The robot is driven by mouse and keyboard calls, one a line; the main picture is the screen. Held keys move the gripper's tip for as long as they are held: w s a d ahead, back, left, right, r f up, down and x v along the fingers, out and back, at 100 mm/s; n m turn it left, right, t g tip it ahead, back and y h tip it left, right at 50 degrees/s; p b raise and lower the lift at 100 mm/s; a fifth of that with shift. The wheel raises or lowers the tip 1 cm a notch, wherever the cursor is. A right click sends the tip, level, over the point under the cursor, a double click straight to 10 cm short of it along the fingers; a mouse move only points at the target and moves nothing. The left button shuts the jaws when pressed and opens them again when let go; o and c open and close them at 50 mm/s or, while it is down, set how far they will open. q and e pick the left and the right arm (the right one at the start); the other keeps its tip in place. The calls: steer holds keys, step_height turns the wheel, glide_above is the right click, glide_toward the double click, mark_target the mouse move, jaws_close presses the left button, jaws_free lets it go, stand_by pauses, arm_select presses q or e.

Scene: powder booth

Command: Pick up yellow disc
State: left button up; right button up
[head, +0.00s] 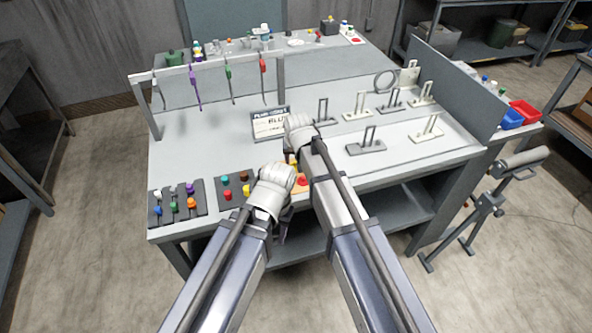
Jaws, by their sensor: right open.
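A small yellow disc (246,189) lies on a dark tray (219,188) near the front of the grey workbench, among cyan and red discs. A red disc (302,181) sits on an orange patch beside my right forearm.
A dark board (177,222) with several coloured knobs lies at the bench's front left. A labelled sign (269,124) stands behind the wrists. Several upright metal stands (366,146) occupy the right. Tools hang from a rail (209,69); bench space below it is clear.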

steer(key=shift+b+x, duration=0.3)
steer(key=shift+x, duration=0.5)
steer(key=shift+r, duration=0.1)
jaws_close()
